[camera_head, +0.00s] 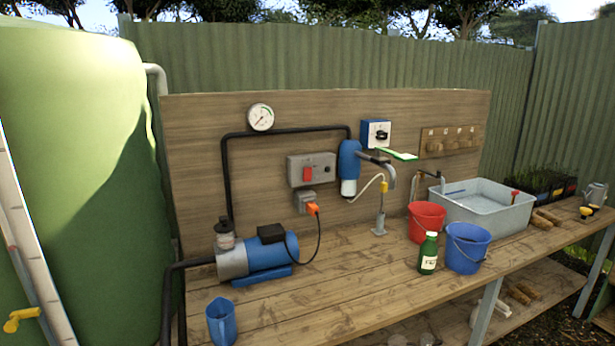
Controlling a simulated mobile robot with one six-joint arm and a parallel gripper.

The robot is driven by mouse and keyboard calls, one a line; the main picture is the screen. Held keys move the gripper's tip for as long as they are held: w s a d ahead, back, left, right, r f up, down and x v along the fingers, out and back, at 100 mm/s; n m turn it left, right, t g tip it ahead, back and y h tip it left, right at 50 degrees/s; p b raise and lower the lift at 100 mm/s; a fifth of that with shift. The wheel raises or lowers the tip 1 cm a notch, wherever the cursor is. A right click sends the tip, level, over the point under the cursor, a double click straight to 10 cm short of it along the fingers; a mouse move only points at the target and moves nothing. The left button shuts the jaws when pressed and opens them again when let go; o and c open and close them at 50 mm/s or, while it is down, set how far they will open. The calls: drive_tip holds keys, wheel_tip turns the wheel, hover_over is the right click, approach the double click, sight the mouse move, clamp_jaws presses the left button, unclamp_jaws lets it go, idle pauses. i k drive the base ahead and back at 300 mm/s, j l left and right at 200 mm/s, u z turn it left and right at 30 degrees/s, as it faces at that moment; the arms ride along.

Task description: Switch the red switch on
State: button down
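The red switch (306,173) is on the left part of a grey switch box (326,179), fixed to the upright wooden board. A small dark round knob or button (327,170) sits to its right on the same box. The switch is too small in the picture to tell which way it is set. Nothing stands in front of it. My gripper is not in view.
Below the box are a grey socket (304,197) with an orange plug (313,209) and a blue pump (266,252). A blue filter (348,162) hangs to the right. A blue jug (221,323), green bottle (428,254) and buckets (467,249) stand on the bench. Bench between pump and bottle is clear.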

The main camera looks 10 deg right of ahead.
sight(306, 171)
drive_tip(key=i+l, duration=0.2)
drive_tip(key=l, duration=0.15)
drive_tip(key=i+l+u, duration=0.15)
drive_tip(key=i+l, duration=0.3)
drive_tip(key=l, duration=0.25)
drive_tip(key=i+l+u, duration=0.15)
drive_tip(key=l, duration=0.2)
drive_tip(key=i+l, duration=0.2)
drive_tip(key=l, duration=0.15)
drive_tip(key=i+u, duration=0.1)
drive_tip(key=i, duration=0.25)
drive_tip(key=i+l+u, duration=0.1)
drive_tip(key=i, duration=0.25)
drive_tip(key=i+l, duration=0.05)
